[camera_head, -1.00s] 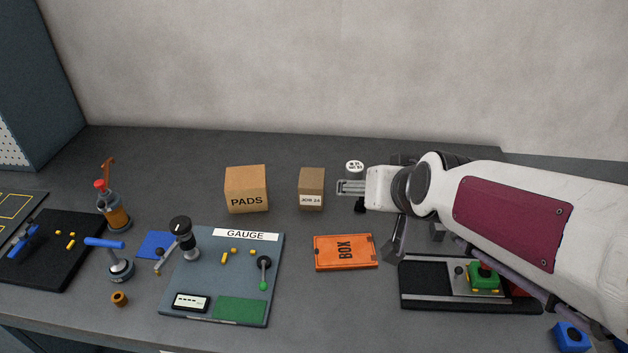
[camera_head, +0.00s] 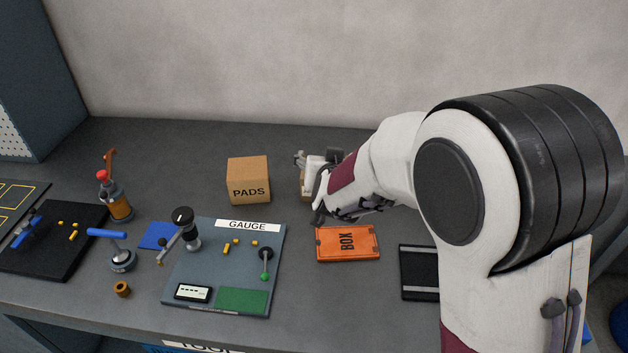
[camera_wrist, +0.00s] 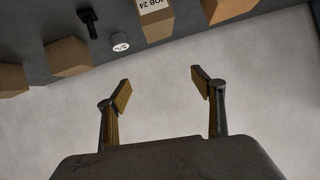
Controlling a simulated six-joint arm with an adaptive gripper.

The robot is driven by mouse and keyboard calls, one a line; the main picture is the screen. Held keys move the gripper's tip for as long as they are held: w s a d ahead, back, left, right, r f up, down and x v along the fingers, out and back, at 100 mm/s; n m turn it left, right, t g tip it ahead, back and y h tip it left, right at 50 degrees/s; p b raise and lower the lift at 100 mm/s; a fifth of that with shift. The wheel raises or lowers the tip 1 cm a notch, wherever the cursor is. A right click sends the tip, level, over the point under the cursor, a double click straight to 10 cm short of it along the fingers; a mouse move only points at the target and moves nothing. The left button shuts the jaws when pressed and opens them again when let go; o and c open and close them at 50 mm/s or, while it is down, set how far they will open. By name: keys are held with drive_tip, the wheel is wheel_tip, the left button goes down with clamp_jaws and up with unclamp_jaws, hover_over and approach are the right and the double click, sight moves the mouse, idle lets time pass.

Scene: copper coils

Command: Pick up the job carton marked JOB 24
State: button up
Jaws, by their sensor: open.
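The JOB 24 carton (camera_wrist: 155,18) is a small brown box with a white label. It shows at the top edge of the wrist view, upside down and partly cut off. In the head view only a brown sliver of it (camera_head: 303,187) shows, and my gripper and wrist hide the rest. My gripper (camera_wrist: 160,88) is open, with nothing between its two fingers. In the wrist view the fingers are apart from the carton, over the pale wall.
The PADS carton (camera_head: 248,182) stands left of the JOB 24 carton. An orange BOX (camera_head: 347,243) lies in front. A white-topped round item (camera_wrist: 120,42) and another brown carton (camera_wrist: 68,58) show in the wrist view. The gauge board (camera_head: 180,270) is at front left.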

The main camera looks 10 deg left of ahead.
drive_tip(key=w+a+f+t+h, duration=0.2)
drive_tip(key=w+a+f, duration=0.1)
drive_tip(key=f, duration=0.6)
drive_tip(key=shift+w+a+f, duration=0.15)
drive_tip(key=shift+a+f, duration=0.2)
drive_tip(key=shift+a, duration=0.2)
drive_tip(key=shift+w, duration=0.1)
drive_tip(key=shift+x, duration=1.2)
drive_tip(key=shift+w+f, duration=0.1)
drive_tip(key=shift+w+d+f, duration=0.1)
drive_tip(key=shift+w+f, duration=0.35)
drive_tip(key=shift+w, duration=0.3)
drive_tip(key=shift+w+d+f, duration=0.1)
drive_tip(key=shift+w+f, duration=0.35)
drive_tip(key=shift+w, duration=0.3)
drive_tip(key=shift+x, duration=0.8)
